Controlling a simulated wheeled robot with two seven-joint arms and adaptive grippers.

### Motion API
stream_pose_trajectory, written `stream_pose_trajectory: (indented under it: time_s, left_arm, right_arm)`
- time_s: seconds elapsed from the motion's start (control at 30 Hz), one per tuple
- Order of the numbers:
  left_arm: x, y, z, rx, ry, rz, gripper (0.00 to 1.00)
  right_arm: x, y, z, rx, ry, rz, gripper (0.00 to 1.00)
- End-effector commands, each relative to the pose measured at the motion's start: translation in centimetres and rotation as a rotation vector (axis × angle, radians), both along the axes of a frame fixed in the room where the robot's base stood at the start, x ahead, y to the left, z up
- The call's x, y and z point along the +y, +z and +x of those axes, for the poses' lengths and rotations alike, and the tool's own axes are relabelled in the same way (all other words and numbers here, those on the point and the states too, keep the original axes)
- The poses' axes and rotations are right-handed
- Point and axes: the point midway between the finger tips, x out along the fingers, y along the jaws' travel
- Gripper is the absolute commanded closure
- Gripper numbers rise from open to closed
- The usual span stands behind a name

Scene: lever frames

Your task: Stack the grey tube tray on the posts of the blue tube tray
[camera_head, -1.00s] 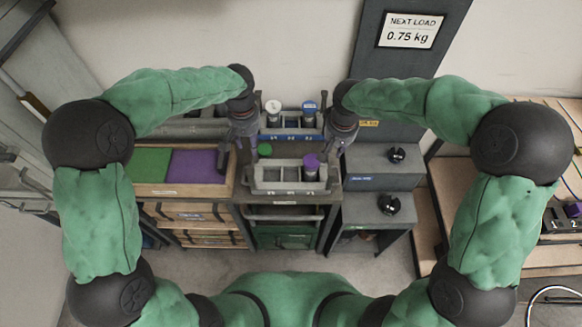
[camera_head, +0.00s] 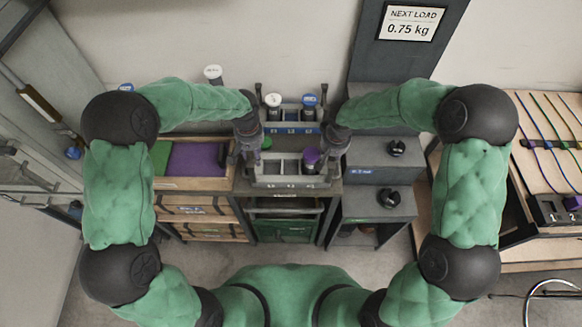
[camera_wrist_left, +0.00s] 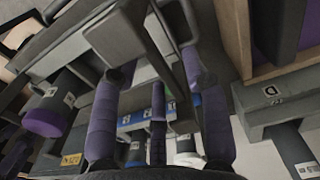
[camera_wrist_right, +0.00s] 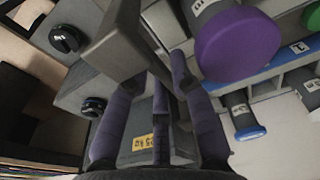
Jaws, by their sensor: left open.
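The grey tube tray (camera_head: 290,181) stands on the bench, with a purple-capped tube (camera_head: 311,156) in its right part. A green cap (camera_head: 266,143) shows at its left. The blue tube tray (camera_head: 290,130) is behind it, with uprights at both ends and white-capped (camera_head: 273,100) and blue-capped (camera_head: 310,100) tubes. My left gripper (camera_head: 240,156) is open at the grey tray's left end; its fingers (camera_wrist_left: 155,75) straddle a grey bar. My right gripper (camera_head: 333,158) is at the right end, its fingers (camera_wrist_right: 156,72) around a grey end piece; whether they press on it is unclear.
A wooden case with a purple panel (camera_head: 198,158) stands left of the trays. Grey steps with black knobs (camera_head: 388,200) stand at the right. A wall and a dark column with a load sign (camera_head: 411,23) are behind. A wooden rack (camera_head: 545,150) is far right.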

Motion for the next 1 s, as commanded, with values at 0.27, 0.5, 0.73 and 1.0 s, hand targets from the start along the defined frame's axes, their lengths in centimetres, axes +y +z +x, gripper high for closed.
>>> stream_pose_trajectory:
  time_s: [0.27, 0.5, 0.73, 1.0]
  left_arm:
    - [0.02, -1.0, -0.02, 0.0, 0.0, -0.001, 0.55]
    - [0.01, -0.97, -0.01, 0.0, 0.0, 0.0, 0.66]
    - [0.01, -0.96, -0.01, 0.0, 0.0, 0.0, 1.0]
    - [0.02, -0.77, 0.05, -0.002, 0.001, -0.001, 1.0]
  right_arm:
    - [-0.02, -0.98, 0.12, 0.0, 0.0, 0.0, 0.76]
    - [-0.02, -0.96, 0.12, 0.0, 0.0, 0.0, 0.88]
    - [-0.01, -0.94, 0.11, 0.0, 0.0, 0.0, 1.0]
    - [-0.02, -0.74, 0.19, -0.002, 0.0, 0.0, 1.0]
